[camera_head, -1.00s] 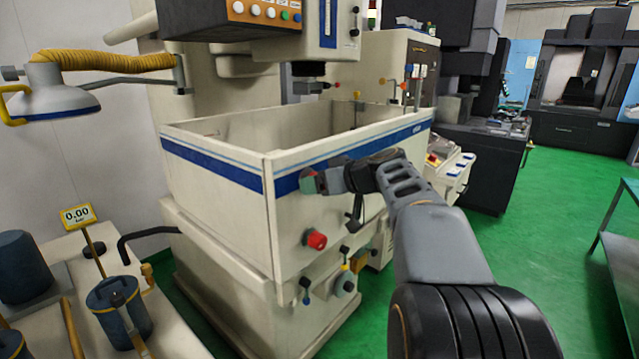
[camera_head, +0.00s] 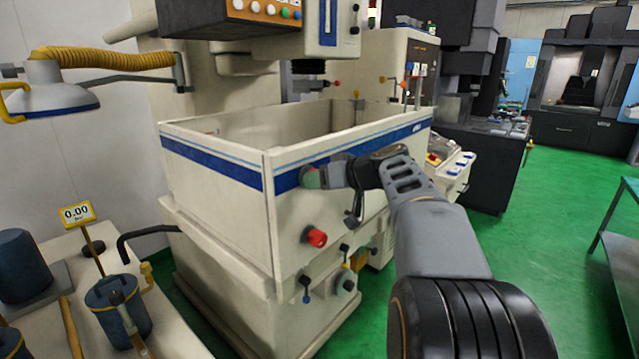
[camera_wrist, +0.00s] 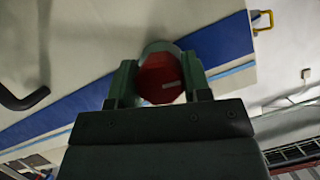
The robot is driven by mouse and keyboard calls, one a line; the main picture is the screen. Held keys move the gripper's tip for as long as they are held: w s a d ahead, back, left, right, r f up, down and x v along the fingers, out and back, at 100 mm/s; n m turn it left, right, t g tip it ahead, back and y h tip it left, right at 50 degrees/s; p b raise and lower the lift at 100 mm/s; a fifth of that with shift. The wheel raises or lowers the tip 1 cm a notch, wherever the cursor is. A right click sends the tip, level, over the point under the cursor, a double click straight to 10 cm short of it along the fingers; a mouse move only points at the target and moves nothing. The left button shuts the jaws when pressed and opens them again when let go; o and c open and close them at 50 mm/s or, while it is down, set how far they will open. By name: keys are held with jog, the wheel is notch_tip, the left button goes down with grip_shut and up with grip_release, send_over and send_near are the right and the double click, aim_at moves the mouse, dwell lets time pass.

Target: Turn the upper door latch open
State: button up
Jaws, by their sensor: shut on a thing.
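The upper door latch (camera_wrist: 161,78) is a round red knob with a small white mark on its face, set at the blue stripe of the machine's tank door. My gripper (camera_head: 312,177) reaches it from the right in the head view and hides most of it there. In the wrist view the green fingers of my gripper (camera_wrist: 160,82) stand on either side of the red knob and are shut on it. A second red knob (camera_head: 316,237) sits lower on the same cream panel, apart from my gripper.
The cream tank (camera_head: 225,214) with its blue stripe is open at the top. A black lever (camera_head: 354,205) hangs right of the latch, close under my arm. A bench with blue cylinders (camera_head: 118,312) stands at lower left.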

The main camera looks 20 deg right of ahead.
jog(key=m+y+b, duration=0.1)
jog(key=m+y, duration=0.1)
jog(key=m, duration=0.1)
jog(key=shift+f, duration=0.1)
jog(key=m+y+b, duration=0.1)
jog(key=m, duration=0.1)
jog(key=shift+m+y, duration=0.4)
jog(key=m+y, duration=0.1)
jog(key=m, duration=0.2)
jog(key=shift+y+b, duration=0.4)
jog(key=shift+m+t+y, duration=0.5)
jog(key=shift+m, duration=1.5)
jog(key=o, duration=0.9)
jog(key=shift+o, duration=0.2)
